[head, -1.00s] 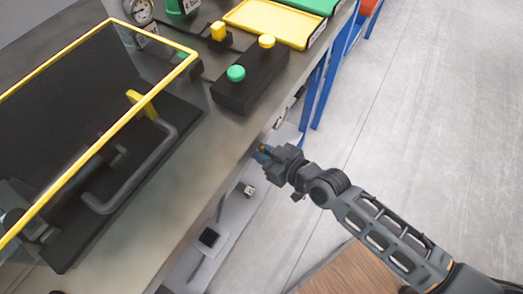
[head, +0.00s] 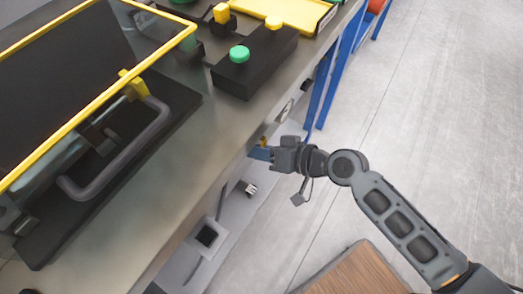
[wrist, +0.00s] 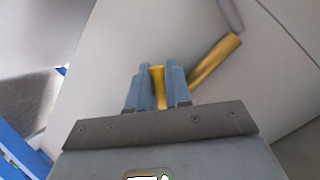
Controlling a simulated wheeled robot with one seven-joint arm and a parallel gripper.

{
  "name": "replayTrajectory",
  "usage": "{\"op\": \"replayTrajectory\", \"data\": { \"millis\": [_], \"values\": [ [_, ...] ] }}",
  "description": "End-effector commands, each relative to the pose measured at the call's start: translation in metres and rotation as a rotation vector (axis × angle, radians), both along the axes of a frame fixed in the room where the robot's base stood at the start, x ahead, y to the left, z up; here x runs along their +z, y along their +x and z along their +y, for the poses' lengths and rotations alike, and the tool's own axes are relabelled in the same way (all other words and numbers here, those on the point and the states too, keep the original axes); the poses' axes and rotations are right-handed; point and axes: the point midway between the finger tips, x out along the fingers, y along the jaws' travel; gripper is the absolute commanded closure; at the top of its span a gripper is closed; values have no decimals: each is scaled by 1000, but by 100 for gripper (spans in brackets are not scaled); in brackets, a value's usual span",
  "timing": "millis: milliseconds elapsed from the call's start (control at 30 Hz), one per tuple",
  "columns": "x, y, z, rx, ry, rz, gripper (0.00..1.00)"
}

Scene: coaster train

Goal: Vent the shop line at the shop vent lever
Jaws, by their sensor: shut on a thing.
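The yellow lever shows in the wrist view as a yellow bar (wrist: 215,60) slanting up to the right of my fingers, against a pale panel. My gripper (wrist: 158,75) is shut on a yellow piece between its two blue-grey fingers. I cannot tell for sure whether this piece joins the slanted bar behind the fingers. In the head view my gripper (head: 257,153) reaches under the bench's front edge, with a small bit of yellow (head: 262,143) at its fingertips. No label can be read, and the lever's pivot is hidden.
The bench top (head: 185,165) overhangs just left of my gripper. On it are a yellow-framed guard (head: 100,85), a grey handle (head: 120,155) and a black box (head: 255,65) with green and yellow buttons. Blue legs (head: 325,90) stand beyond. Grey floor is clear at right.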

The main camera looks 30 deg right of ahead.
Motion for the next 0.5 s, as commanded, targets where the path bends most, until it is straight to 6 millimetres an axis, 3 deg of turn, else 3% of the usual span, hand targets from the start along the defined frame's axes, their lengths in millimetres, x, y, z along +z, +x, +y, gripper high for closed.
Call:
{"op": "replayTrajectory", "data": {
  "millis": [500],
  "values": [
    [2, -1, 1, -1, 85, 36, 100]
  ]
}}
